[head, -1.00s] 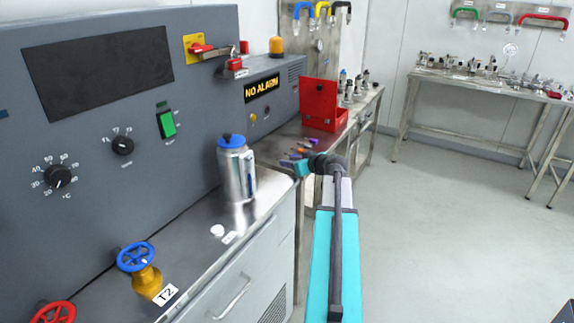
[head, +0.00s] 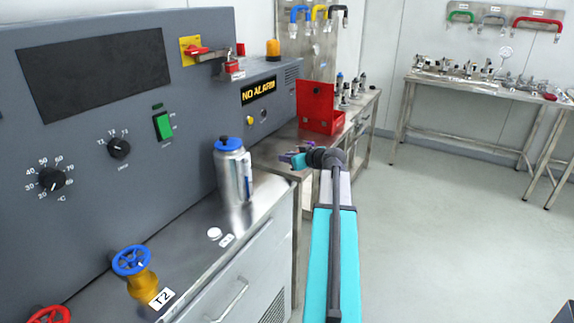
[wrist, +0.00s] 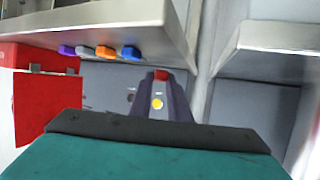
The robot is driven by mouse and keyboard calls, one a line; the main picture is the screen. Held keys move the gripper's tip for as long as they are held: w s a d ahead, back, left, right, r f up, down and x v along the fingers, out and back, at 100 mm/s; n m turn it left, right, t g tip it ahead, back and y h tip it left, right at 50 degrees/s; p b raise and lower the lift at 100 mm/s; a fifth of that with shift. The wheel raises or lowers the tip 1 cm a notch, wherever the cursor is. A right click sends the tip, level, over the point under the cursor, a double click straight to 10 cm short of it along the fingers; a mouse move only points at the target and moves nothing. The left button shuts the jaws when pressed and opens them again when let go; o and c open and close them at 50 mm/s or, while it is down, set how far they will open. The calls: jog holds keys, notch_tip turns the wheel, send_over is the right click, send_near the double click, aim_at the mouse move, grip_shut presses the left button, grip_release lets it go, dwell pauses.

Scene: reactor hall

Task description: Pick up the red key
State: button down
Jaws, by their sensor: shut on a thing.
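My gripper (wrist: 160,84) is shut on the red key, whose small red end (wrist: 160,75) shows between the dark fingertips in the wrist view. The rest of that key is hidden by the fingers. The gripper also shows in the head view (head: 284,157), in front of the steel bench, where the held key is too small to make out. In the wrist view, a purple key (wrist: 66,50), a grey key (wrist: 84,50), an orange key (wrist: 104,52) and a blue key (wrist: 130,53) lie in a row along the bench edge, apart from the gripper.
An open red box (head: 318,112) stands on the bench (head: 275,152) behind my gripper. A silver flask with a blue lid (head: 233,175) stands on the nearer counter to the left. A grey control panel (head: 110,210) rises behind it.

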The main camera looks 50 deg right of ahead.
jog(key=s+d+r+b, duration=0.1)
jog(key=s, duration=0.6)
jog(key=s+d+r+b, duration=0.1)
jog(key=s+d, duration=0.1)
jog(key=s, duration=0.6)
jog(key=shift+s+d+b, duration=0.3)
jog(key=shift+b, duration=0.05)
